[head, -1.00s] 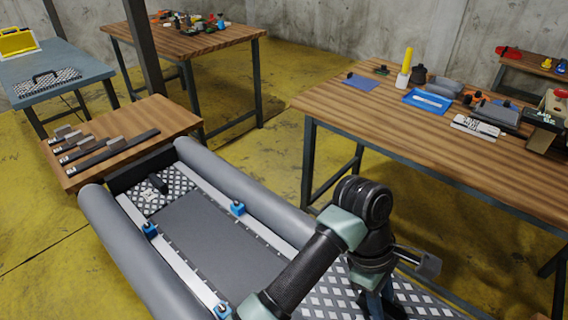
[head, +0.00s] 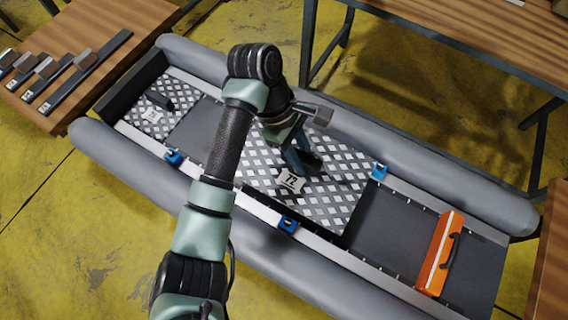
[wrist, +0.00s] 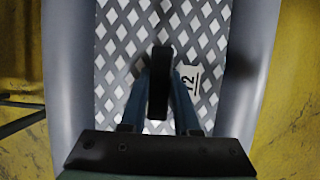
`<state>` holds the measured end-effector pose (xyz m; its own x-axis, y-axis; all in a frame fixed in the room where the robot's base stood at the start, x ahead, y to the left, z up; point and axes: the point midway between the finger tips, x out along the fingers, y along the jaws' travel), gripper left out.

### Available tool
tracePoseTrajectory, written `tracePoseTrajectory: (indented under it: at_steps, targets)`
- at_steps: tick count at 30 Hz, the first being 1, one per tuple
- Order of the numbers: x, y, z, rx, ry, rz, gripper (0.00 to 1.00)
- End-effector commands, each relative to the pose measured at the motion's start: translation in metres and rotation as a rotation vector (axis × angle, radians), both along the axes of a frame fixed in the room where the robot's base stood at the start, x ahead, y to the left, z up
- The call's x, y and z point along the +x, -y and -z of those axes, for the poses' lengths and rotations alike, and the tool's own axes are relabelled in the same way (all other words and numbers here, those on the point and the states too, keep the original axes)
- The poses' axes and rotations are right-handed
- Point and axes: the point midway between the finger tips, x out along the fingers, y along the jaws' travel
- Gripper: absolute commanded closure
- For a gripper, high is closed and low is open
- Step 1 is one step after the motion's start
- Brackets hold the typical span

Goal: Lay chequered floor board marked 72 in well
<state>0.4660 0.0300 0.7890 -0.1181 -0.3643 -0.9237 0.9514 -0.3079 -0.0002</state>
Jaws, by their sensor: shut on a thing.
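The chequered floor board marked 72 (head: 332,190) is a silver diamond-plate panel with a white 72 label. It lies over the middle of the grey boat's well, between the two side tubes; I cannot tell whether it rests on the floor or hangs just above. A dark gap shows along its near edge. My gripper (head: 297,160) is shut on the board's dark handle, which also shows between the fingers in the wrist view (wrist: 160,85). The boat well's bare dark floor (head: 195,128) shows left of the board and again to its right (head: 385,222).
Another chequered board (head: 150,117) lies at the boat's left end. Blue clamps (head: 172,157), (head: 288,223), (head: 379,171) sit on the side rails. An orange handled block (head: 440,254) stands at the right. Wooden tables flank the boat; the left one (head: 110,25) holds dark bars.

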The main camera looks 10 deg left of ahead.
Motion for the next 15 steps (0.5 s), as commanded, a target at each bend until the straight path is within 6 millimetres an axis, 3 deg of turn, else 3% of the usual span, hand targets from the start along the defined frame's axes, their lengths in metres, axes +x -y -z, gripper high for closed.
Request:
tracePoseTrajectory:
  at_steps: [6, 15]
  targets:
    - [-0.001, 0.001, 0.039, -0.002, -0.002, 0.002, 1.00]
    - [-0.001, 0.001, 0.068, -0.001, -0.002, 0.002, 1.00]
